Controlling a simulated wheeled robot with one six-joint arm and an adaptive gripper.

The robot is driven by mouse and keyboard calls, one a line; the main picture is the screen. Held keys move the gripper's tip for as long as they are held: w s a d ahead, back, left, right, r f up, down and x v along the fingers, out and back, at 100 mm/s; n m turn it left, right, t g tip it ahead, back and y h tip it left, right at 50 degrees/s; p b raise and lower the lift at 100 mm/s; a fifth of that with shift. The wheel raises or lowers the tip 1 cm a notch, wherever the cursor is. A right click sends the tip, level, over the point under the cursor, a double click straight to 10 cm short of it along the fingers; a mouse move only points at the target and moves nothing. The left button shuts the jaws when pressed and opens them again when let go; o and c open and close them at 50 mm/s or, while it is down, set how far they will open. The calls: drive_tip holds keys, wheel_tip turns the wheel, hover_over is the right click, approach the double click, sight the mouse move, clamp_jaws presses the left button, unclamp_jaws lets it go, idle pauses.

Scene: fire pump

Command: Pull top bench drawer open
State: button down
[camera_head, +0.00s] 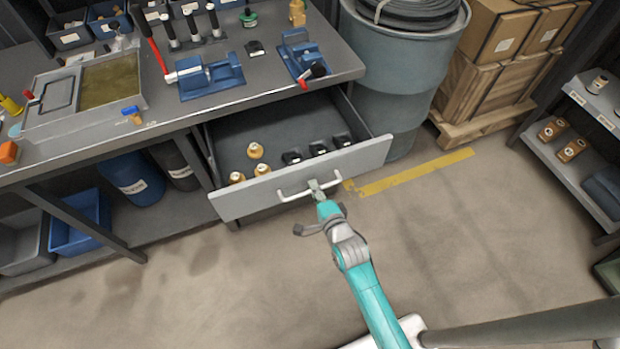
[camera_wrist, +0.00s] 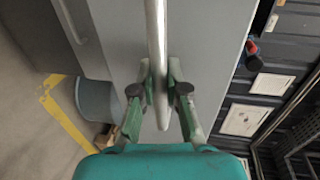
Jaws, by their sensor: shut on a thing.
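The top bench drawer (camera_head: 300,178) stands pulled well out from under the grey workbench (camera_head: 340,62), and its inside shows. It holds brass-coloured fittings (camera_head: 256,151) at the left and several small black parts (camera_head: 318,148) at the right. A pale bar handle (camera_head: 293,195) is fixed across its grey front. My gripper (camera_head: 316,187) is at the right half of this handle, shut on it. In the wrist view, the handle (camera_wrist: 156,45) runs between the two fingers of my gripper (camera_wrist: 160,95), with the drawer front (camera_wrist: 200,50) behind.
A blue-grey barrel (camera_head: 400,85) stands close to the drawer's right side. Wooden crates (camera_head: 490,85) and a shelf rack (camera_head: 580,150) are farther right. Blue containers (camera_head: 132,178) sit under the bench at the left. The floor (camera_head: 460,230) before the drawer is clear, with a yellow stripe.

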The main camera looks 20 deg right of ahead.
drive_tip(key=shift+s, duration=0.4)
drive_tip(key=c, duration=1.2)
unclamp_jaws()
drive_tip(key=v, duration=1.2)
drive_tip(key=s+r+n, duration=0.4)
drive_tip(key=s+n, duration=0.2)
drive_tip(key=s, duration=0.3)
drive_tip(key=s+r+n, duration=0.4)
drive_tip(key=s+n, duration=0.2)
drive_tip(key=s, duration=0.3)
drive_tip(key=s+r+n, duration=0.4)
drive_tip(key=s+n, duration=0.2)
drive_tip(key=s, duration=0.3)
drive_tip(key=shift+a+r+g, duration=0.25)
drive_tip(key=shift+r+g, duration=0.1)
drive_tip(key=shift+g, duration=0.05)
